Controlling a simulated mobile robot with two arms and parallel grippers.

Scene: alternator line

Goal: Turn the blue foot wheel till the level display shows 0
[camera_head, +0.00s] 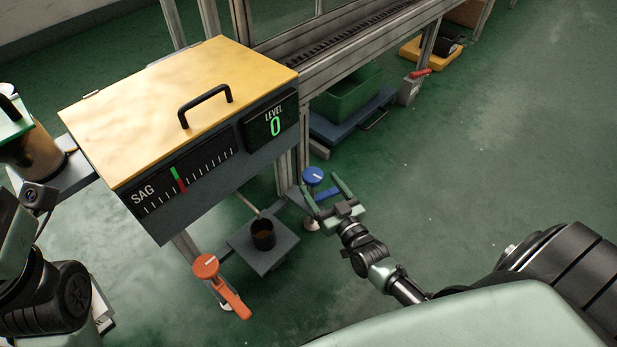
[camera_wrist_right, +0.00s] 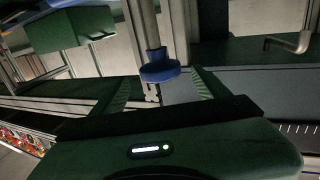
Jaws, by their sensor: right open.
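The blue foot wheel (camera_head: 313,175) has a white mark on top and sits low beside the frame leg. It also shows in the right wrist view (camera_wrist_right: 160,72). The level display (camera_head: 270,122) on the yellow-topped box shows a green 0. My right gripper (camera_head: 323,189) is open, its fingers pointing at the blue wheel. In the right wrist view the wheel appears between the spread fingertips, with gaps on both sides and no contact visible.
The yellow-lidded box (camera_head: 170,95) carries a SAG scale (camera_head: 185,180) with green and red marks. Green floor (camera_head: 470,160) is clear to the right.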

